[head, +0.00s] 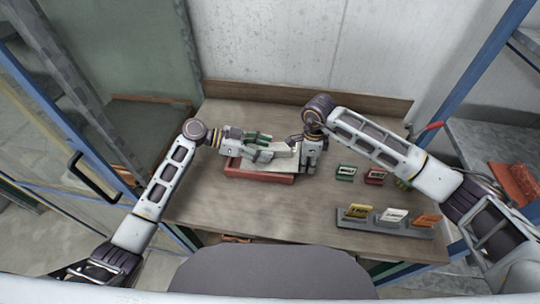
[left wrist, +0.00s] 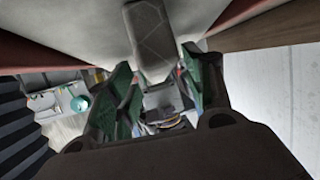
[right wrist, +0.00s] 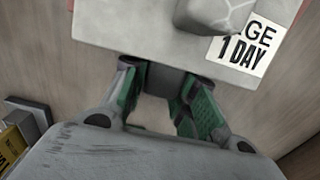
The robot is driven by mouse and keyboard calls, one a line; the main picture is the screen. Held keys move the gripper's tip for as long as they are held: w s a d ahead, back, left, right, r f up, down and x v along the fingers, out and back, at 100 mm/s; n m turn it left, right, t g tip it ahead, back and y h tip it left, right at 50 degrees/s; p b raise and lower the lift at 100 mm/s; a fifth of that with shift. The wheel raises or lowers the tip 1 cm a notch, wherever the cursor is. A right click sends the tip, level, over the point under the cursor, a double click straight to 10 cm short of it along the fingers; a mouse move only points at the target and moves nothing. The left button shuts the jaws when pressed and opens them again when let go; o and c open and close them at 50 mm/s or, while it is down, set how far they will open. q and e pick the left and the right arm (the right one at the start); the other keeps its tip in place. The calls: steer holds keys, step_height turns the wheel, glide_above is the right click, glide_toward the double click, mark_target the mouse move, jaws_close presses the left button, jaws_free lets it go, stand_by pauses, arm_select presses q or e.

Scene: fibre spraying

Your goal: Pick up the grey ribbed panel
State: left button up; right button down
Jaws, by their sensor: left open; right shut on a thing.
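The light grey panel (head: 284,162) is over the red tray (head: 258,177) on the table; no ribs can be made out. In the right wrist view the panel (right wrist: 150,25) carries a white label reading "GE 1 DAY". My right gripper (head: 302,152) is shut on its right edge, and its green fingers (right wrist: 157,85) reach under that edge. My left gripper (head: 268,146) is open at the panel's left side. In the left wrist view its green fingers (left wrist: 160,75) are apart, with a darker grey block (left wrist: 148,40) on the panel just ahead. Contact there cannot be told.
Small green (head: 345,172) and red (head: 375,177) labelled blocks stand right of the tray. A grey holder (head: 385,227) with yellow, white and orange cards is at the front right. The wooden table (head: 215,205) is clear at front left. A wall stands behind.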

stand_by(0.4)
arm_select(q)
jaws_close()
steer(key=shift+w+r, duration=0.1)
